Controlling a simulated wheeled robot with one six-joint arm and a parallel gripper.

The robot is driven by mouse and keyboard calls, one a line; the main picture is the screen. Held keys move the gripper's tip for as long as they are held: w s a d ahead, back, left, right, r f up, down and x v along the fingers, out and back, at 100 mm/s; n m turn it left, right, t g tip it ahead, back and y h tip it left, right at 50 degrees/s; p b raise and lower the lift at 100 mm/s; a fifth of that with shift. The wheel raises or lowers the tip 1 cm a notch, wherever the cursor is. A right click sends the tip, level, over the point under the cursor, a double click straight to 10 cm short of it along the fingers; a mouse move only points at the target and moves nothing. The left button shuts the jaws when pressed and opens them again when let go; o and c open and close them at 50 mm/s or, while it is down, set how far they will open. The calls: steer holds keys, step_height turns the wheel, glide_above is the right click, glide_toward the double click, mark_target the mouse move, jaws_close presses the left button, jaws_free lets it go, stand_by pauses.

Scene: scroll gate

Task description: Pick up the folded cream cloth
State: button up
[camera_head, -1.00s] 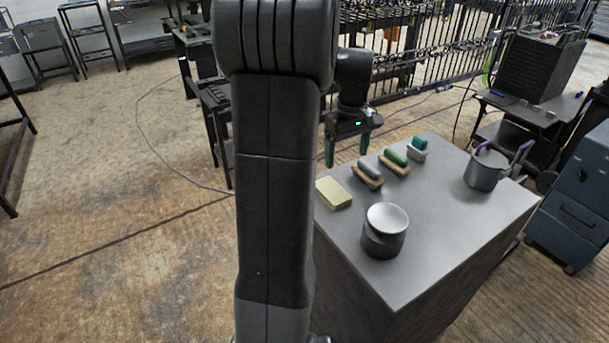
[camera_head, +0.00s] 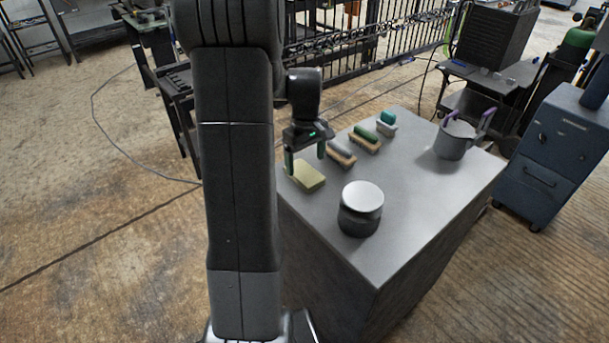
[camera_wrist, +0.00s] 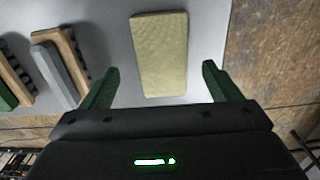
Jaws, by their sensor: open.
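The folded cream cloth (camera_head: 308,178) is a flat pale yellow block near the left edge of the grey table (camera_head: 400,230). In the wrist view the cloth (camera_wrist: 160,54) lies ahead of and between my fingertips, nearer the top of the picture. My gripper (camera_head: 306,163) is open and empty, its green fingers just behind and over the cloth's far end. In the wrist view my gripper (camera_wrist: 156,80) shows its two fingers apart, one to each side of the cloth's line. I cannot tell whether a finger touches the table.
Two wooden brushes, one grey-topped (camera_head: 341,154) and one green-topped (camera_head: 364,140), lie beside the cloth. A teal item in a pale holder (camera_head: 386,123) stands beyond. A round dark pot with a white top (camera_head: 360,208) and a grey pot with purple handles (camera_head: 455,138) stand on the table.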

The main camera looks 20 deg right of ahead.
mark_target(305, 172)
step_height(305, 172, down, 4)
steer(key=shift+a+f, duration=0.1)
steer(key=shift+a, duration=0.05)
steer(key=c, duration=1.1)
step_height(305, 172, up, 10)
steer(key=shift+r, duration=0.1)
steer(key=o, duration=0.5)
steer(key=shift+c, duration=0.2)
steer(key=c, duration=0.3)
steer(key=shift+c, duration=0.2)
